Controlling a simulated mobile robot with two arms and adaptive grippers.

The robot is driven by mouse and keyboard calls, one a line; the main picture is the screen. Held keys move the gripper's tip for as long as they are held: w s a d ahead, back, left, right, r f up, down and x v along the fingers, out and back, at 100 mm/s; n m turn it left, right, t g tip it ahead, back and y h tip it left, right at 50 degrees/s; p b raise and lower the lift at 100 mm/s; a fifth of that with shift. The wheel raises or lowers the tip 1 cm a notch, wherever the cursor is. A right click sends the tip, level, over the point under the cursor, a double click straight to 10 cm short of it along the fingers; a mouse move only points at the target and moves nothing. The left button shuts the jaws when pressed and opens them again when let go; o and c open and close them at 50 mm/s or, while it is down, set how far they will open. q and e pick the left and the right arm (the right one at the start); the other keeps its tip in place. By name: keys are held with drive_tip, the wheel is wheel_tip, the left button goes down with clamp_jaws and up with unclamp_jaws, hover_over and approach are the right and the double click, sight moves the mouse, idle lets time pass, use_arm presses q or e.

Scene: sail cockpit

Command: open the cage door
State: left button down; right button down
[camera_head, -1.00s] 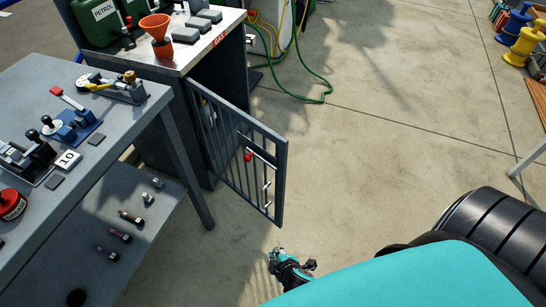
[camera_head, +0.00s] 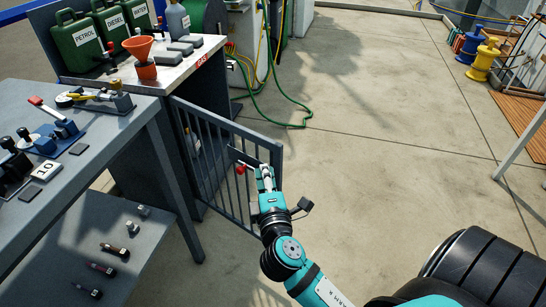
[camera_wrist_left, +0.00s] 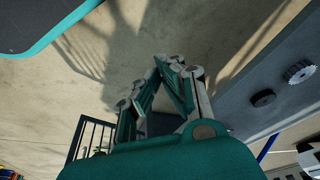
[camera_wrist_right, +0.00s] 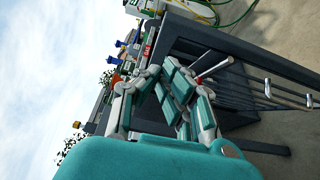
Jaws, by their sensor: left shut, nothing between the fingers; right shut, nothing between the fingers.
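The cage door (camera_head: 212,165) is a grey barred gate standing out at an angle from the front of a dark cabinet (camera_head: 140,150). Its bolt has a red knob (camera_head: 240,169). My right gripper (camera_head: 265,170) is shut and empty at the door's free edge, overlapping it in the head view; I cannot tell whether they touch. In the right wrist view its fingers (camera_wrist_right: 178,85) are closed beside the door's bars (camera_wrist_right: 270,75). My left gripper (camera_wrist_left: 165,65) is shut and empty in the left wrist view, outside the head view. Dark bars (camera_wrist_left: 95,135) show left of it.
A grey workbench (camera_head: 110,145) with tools stands left, with a lower shelf (camera_head: 75,235). Fuel cans (camera_head: 80,42) and an orange funnel (camera_head: 138,46) stand on the cabinet top. A green hose (camera_head: 290,120) lies on the floor behind. The concrete floor (camera_head: 390,130) to the right is clear.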

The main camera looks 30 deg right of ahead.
sight(270, 146)
use_arm(q)
drive_tip(key=shift+f, duration=0.25)
use_arm(e)
drive_tip(key=w+d, duration=0.1)
drive_tip(key=d, duration=0.1)
drive_tip(key=w+d, duration=0.2)
drive_tip(key=shift+w+d, duration=0.25)
drive_tip(key=shift+d, duration=0.05)
